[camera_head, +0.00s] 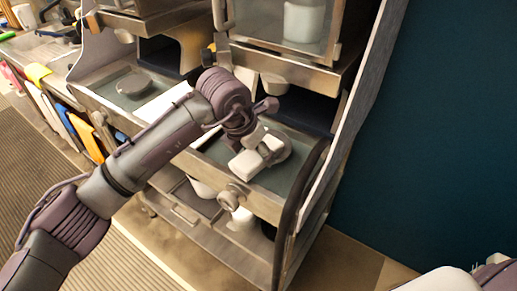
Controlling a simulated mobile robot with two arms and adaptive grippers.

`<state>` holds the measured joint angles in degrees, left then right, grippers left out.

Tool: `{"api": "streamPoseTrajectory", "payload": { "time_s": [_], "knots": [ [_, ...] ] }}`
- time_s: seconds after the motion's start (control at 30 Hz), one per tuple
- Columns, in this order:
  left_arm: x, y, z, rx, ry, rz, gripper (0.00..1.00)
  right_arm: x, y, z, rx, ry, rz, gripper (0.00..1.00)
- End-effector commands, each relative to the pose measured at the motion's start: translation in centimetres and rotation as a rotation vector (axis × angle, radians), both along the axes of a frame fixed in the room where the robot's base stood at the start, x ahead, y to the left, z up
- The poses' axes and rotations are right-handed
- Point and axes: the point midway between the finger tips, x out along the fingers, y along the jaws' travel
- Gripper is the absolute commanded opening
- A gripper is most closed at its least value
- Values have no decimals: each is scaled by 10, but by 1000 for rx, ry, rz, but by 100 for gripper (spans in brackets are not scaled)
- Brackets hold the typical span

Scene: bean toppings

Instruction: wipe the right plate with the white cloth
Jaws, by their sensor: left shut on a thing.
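My left gripper (262,150) reaches in from the left, over the dark right-hand work surface of the metal station. It is shut on a white block-like thing (244,164), which seems to be the folded white cloth. The cloth is low over the surface; I cannot tell whether it touches. The right plate seems to be a grey round piece (284,153) there, mostly hidden by the gripper and cloth. A grey round plate (134,84) sits on the left-hand surface. My right gripper does not show.
A metal cabinet (285,25) with a white container inside stands above the surface. A side panel (345,120) closes off the right. White vessels (242,217) stand on the shelf below. A counter (38,55) with coloured items is at the far left.

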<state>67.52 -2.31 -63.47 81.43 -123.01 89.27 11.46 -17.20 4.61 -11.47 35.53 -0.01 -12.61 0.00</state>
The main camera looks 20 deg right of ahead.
Motion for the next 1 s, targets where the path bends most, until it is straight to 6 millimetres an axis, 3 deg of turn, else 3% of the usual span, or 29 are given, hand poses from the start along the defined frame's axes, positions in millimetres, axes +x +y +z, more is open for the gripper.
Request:
{"api": "streamPoseTrajectory", "payload": {
  "time_s": [0.7,1.0],
  "knots": [
    [20,-24,-4,7,3,1,23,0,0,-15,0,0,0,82],
    [21,-26,-3,5,2,1,23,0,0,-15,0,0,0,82]
  ]
}}
